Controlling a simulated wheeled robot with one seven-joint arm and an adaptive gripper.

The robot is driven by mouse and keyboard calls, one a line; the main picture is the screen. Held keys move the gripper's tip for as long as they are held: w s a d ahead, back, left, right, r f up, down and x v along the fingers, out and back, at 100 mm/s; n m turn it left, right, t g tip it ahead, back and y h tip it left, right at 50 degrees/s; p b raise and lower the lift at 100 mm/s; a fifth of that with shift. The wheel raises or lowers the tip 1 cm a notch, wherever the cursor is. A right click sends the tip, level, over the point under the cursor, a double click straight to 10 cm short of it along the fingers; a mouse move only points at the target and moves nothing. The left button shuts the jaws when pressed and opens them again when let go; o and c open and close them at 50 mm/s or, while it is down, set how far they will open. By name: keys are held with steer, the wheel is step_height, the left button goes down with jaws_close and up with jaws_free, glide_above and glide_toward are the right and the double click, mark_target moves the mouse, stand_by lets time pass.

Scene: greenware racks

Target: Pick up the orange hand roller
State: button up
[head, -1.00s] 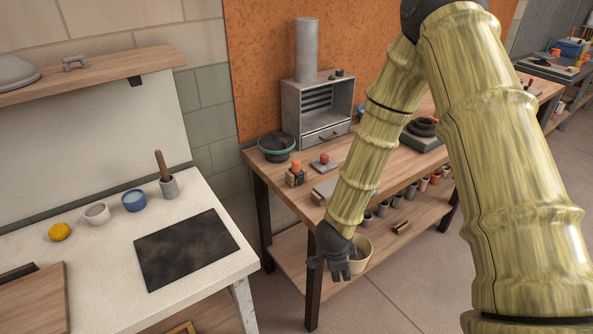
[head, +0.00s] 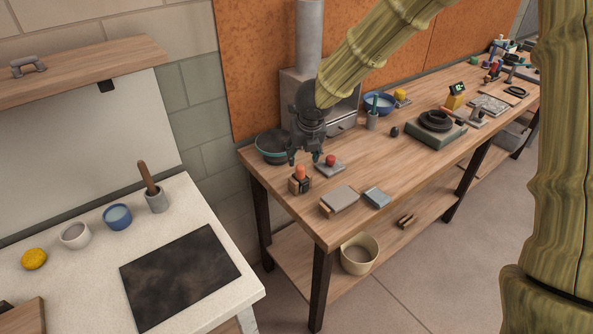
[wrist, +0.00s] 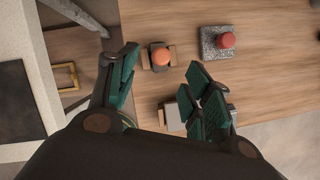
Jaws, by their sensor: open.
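The orange hand roller (head: 300,173) appears to be the upright piece with a rounded orange top, set in a small wooden holder (head: 294,186) near the left end of the wooden bench. In the wrist view its orange top (wrist: 162,57) shows between and just beyond my fingertips, with dark parts beside it. My gripper (head: 305,158) is open and empty, pointing down over the bench just above the roller. It also shows in the wrist view (wrist: 165,72), its green-padded fingers spread apart. The roller's lower part is mostly hidden in the holder.
A red-knobbed grey block (head: 330,168) lies close right of the roller. A dark teal-rimmed bowl (head: 272,147) and a grey kiln-like box (head: 345,112) stand behind. A grey-topped block (head: 340,200) and small blue-grey tile (head: 377,197) lie in front. Bare wood is free further right.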

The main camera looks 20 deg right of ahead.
mark_target(301, 167)
steer(key=x, duration=0.4)
steer(key=shift+d+f, duration=0.2)
steer(key=shift+f, duration=0.05)
steer(key=shift+s+f, duration=0.1)
steer(key=shift+s, duration=0.05)
steer(key=shift+f+p, duration=0.25)
steer(key=shift+p, duration=0.15)
steer(key=x, duration=0.3)
steer(key=shift+w+f, duration=0.1)
steer(key=shift+w, duration=0.35)
steer(key=shift+f, duration=0.25)
steer(key=shift+c, duration=0.2)
jaws_close()
